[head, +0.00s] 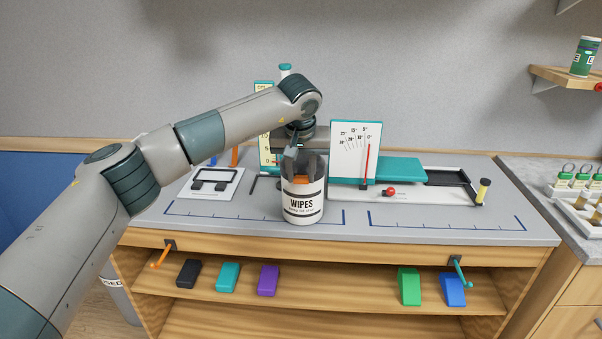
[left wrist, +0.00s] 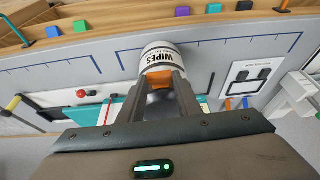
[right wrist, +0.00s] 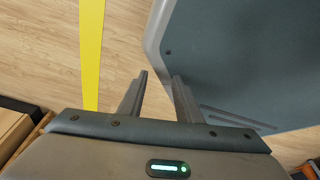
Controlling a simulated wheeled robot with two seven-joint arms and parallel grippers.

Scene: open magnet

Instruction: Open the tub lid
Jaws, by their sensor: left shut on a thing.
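My left gripper (head: 302,168) points down over the tub and is shut on this orange part. The fingers hide much of the tub's top, so I cannot tell whether the lid is raised. My right gripper (right wrist: 158,77) is open and empty above the floor.
Behind the tub stand a white dial board (head: 355,150) with a red needle and a teal slide (head: 400,170). A red ball (head: 390,191) lies to the right. A white plate with black clips (head: 212,182) is at left. Coloured blocks sit on the shelf below.

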